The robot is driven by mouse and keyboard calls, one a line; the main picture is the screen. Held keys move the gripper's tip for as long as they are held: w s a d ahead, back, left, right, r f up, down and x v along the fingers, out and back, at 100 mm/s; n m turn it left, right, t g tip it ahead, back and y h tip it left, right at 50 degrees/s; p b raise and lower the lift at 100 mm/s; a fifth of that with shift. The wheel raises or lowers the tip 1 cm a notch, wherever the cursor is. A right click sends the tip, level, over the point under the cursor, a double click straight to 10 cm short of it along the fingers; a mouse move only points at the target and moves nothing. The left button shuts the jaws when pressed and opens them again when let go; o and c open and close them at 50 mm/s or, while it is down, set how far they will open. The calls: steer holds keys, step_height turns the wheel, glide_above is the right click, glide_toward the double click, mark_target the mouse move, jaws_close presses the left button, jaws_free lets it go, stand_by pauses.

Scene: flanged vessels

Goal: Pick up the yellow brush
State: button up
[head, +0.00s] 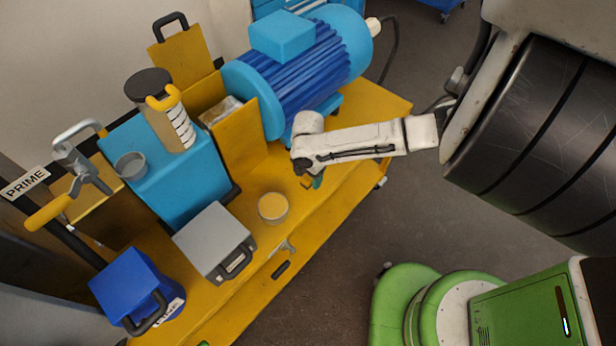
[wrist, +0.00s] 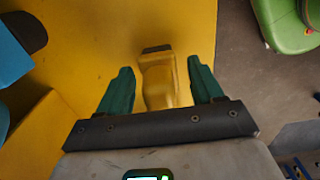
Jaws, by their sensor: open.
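The yellow brush (wrist: 158,80) stands out in the wrist view as a yellow body with a dark strip at its far end. It lies between the two green fingers of my gripper (wrist: 158,88), with a visible gap on each side. The fingers are open and do not appear to touch it. In the head view my gripper (head: 314,182) is low over the front edge of the yellow cart (head: 335,150), pointing down. There the brush is mostly hidden; only a small yellow-brown piece shows beside the green fingertip.
A blue motor (head: 300,70) stands behind my gripper. A blue box (head: 130,288) is at the front left.

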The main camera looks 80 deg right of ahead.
steer(key=shift+c, duration=0.4)
steer(key=c, duration=1.1)
steer(key=shift+o, duration=0.2)
steer(key=shift+r, duration=0.45)
step_height(320, 180, up, 2)
steer(key=shift+d+r, duration=0.1)
steer(key=shift+r, duration=0.05)
steer(key=s+a+r, duration=0.6)
steer(key=a+r, duration=0.4)
steer(key=a, duration=0.2)
steer(key=shift+a, duration=0.4)
